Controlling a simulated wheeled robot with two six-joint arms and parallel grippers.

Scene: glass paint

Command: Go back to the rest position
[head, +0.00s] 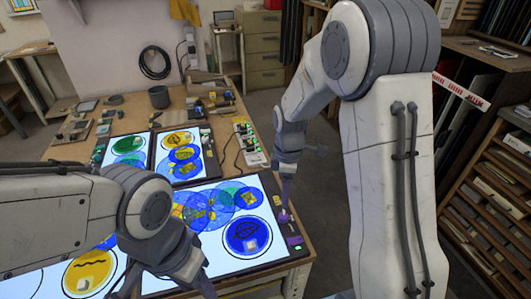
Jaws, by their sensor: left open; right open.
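My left arm reaches in from the left over the lit panels. My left gripper (167,286) is low in the head view, over the front of the panels, with its dark fingers spread apart; the fingertips are close to the bottom edge of the picture. My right arm comes down from the upper right. My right gripper (286,200) points down near the right edge of the large lit panel (215,262). Its fingers look small and are seen nearly edge-on, and nothing is clearly held in it.
Coloured discs, such as a blue one (246,238) and a yellow one (90,271), lie on the lit panels. A dark pot (159,97) and small tools stand further back on the wooden table (62,152). Wooden shelving (487,190) stands on the right, with open floor before it.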

